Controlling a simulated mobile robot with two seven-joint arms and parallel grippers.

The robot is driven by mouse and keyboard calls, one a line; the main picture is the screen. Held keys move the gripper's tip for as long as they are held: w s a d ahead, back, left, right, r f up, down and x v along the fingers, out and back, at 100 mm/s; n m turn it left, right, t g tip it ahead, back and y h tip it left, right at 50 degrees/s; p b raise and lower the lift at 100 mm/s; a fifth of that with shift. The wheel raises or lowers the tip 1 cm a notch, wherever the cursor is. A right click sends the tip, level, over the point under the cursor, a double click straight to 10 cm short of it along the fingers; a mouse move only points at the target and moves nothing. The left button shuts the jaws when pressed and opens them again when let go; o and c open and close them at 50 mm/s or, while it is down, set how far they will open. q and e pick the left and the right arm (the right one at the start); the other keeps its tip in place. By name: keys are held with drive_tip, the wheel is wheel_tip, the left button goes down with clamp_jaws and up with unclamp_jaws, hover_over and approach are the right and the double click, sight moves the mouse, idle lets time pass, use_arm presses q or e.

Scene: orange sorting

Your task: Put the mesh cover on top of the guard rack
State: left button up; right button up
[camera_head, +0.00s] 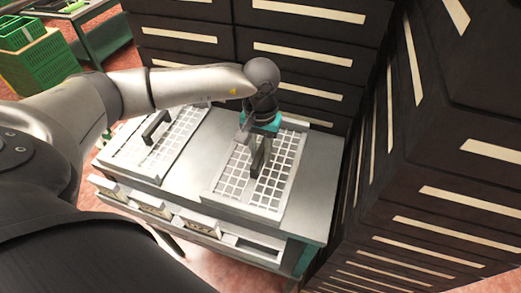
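Two white mesh grid panels lie on the grey metal table. The left mesh panel (178,132) has a black upright handle (157,128) and is partly hidden behind my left arm. The right mesh panel (232,181) lies flat near the table's right end. My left gripper (259,163) points down over the middle of the right panel, its dark fingers at or around where a handle would be. Fingers and handle blend together, so I cannot tell whether it is shut on it. Which part is the guard rack is not clear. My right gripper is not in view.
The table (207,150) has open slots with small boxes (152,207) along its front. Dark cabinets (300,45) with pale strips stand close behind and to the right. Green crates (40,62) stand at the far left. Bare tabletop lies between the panels.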

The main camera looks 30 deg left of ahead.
use_arm(q)
drive_tip(key=o, duration=0.4)
wheel_tip(320, 180, up, 15)
drive_tip(key=p, duration=0.1)
drive_tip(key=shift+r, duration=0.15)
drive_tip(key=shift+r, duration=0.1)
idle(0.3)
wheel_tip(320, 180, up, 8)
drive_tip(key=p, duration=0.5)
idle(0.3)
